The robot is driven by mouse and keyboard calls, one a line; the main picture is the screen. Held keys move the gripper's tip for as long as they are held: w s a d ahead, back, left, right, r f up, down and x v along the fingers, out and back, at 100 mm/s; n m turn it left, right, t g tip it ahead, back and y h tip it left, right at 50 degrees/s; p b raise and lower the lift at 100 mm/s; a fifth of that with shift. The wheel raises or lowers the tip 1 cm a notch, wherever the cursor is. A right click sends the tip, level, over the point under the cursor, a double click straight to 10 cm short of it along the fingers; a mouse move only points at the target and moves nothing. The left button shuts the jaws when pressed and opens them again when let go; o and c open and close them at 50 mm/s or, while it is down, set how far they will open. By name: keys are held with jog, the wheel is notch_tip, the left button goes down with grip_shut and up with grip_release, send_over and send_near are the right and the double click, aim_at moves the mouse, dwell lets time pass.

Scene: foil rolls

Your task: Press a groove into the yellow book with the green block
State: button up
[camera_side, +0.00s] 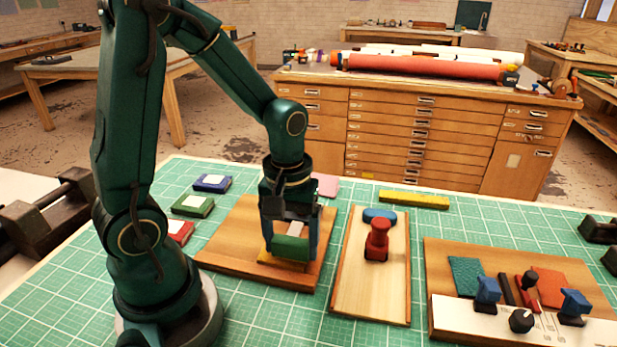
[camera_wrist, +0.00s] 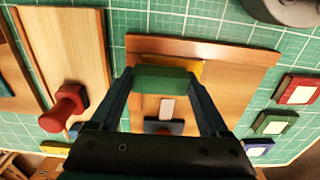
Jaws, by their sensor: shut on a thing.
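My gripper (camera_side: 290,240) is shut on the green block (camera_side: 290,247), with a finger at each end of it. The green block also shows between the fingertips in the wrist view (camera_wrist: 160,79). It is over the yellow book (camera_side: 282,262), which lies on a wooden board (camera_side: 222,248). The block hides most of the book; only a yellow strip shows beneath it in the side view and a corner in the wrist view (camera_wrist: 188,70). The block looks very low over the book or touching it; I cannot tell which.
A second board (camera_side: 352,290) to the right holds a red knobbed tool (camera_side: 377,242) and a blue piece (camera_side: 380,215). Small blue (camera_side: 212,183), green (camera_side: 192,205) and red (camera_side: 180,232) books lie left. A yellow bar (camera_side: 414,200) lies behind. A tool board (camera_side: 440,262) stands far right.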

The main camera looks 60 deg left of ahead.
aim_at(272, 241)
jog(key=shift+f, duration=0.35)
dwell(0.7)
jog(key=shift+s+a, duration=0.7)
jog(key=shift+s, duration=0.1)
dwell(0.6)
jog(key=shift+s+a, duration=0.15)
jog(key=shift+s, duration=0.1)
jog(key=shift+s+a, duration=0.15)
jog(key=shift+a, duration=0.15)
jog(key=shift+w+d, duration=1.15)
jog(key=shift+w, duration=0.05)
dwell(1.2)
jog(key=shift+s+a, duration=0.4)
dwell(0.4)
jog(key=shift+s+a, duration=0.2)
jog(key=shift+s, duration=0.05)
jog(key=shift+s+a, duration=0.25)
jog(key=shift+s, duration=0.25)
